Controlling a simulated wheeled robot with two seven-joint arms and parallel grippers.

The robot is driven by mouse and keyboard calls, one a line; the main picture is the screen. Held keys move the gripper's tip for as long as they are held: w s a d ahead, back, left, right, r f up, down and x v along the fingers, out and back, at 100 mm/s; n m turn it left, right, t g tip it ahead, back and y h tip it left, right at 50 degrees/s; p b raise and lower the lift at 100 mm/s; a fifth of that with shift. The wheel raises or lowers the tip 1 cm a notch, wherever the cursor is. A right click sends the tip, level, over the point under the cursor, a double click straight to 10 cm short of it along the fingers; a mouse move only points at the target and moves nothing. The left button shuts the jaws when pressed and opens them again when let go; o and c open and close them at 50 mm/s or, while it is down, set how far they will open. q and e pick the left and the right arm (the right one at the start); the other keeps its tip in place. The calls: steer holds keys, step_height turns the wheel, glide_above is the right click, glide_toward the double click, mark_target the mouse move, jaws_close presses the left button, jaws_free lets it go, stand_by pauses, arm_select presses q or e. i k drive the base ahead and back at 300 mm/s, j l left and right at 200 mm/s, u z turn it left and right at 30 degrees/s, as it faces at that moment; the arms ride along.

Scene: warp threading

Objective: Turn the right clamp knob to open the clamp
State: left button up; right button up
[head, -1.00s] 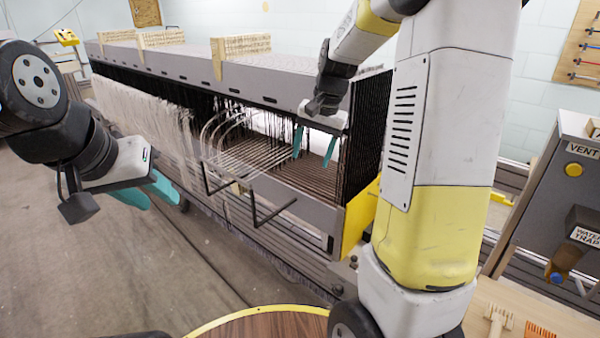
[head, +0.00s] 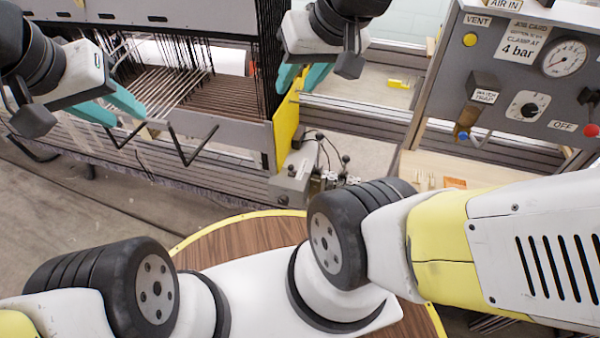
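A small metal clamp mechanism with black ball knobs (head: 345,159) sits beside a grey block (head: 291,180) at the right end of the loom. I cannot tell for sure which part is the right clamp knob. My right gripper (head: 296,86) hangs above and behind the mechanism, by the yellow end plate (head: 287,125). Its teal fingers are apart, with nothing seen between them. My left gripper (head: 130,118) is at the left, over the front of the loom, well away from the mechanism. Its teal fingers are apart and look empty.
A grey air panel (head: 450,95) at the right carries a pressure gauge (head: 565,58), a dial (head: 527,106) and a card reading 4 bar. Black brackets (head: 193,150) stick out from the loom's front. A round wooden top (head: 240,240) lies in front. A wooden bench (head: 420,170) holds small combs.

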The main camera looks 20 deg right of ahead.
mark_target(283, 200)
steer(key=i+j+z, duration=0.1)
steer(key=z, duration=0.35)
steer(key=j+z, duration=0.3)
steer(key=z, duration=0.15)
steer(key=j+z, duration=0.25)
steer(key=z, duration=0.25)
steer(key=j+z, duration=0.25)
steer(key=z, duration=0.2)
steer(key=k+j+z, duration=0.1)
steer(key=j, duration=0.3)
steer(key=k+j+z, duration=0.1)
steer(key=j, duration=0.3)
steer(key=k+j+z, duration=0.1)
steer(key=j, duration=0.25)
steer(key=k+j+z, duration=0.1)
steer(key=j, duration=0.3)
steer(key=k+j+z, duration=0.1)
steer(key=j, duration=0.25)
steer(key=k, duration=0.05)
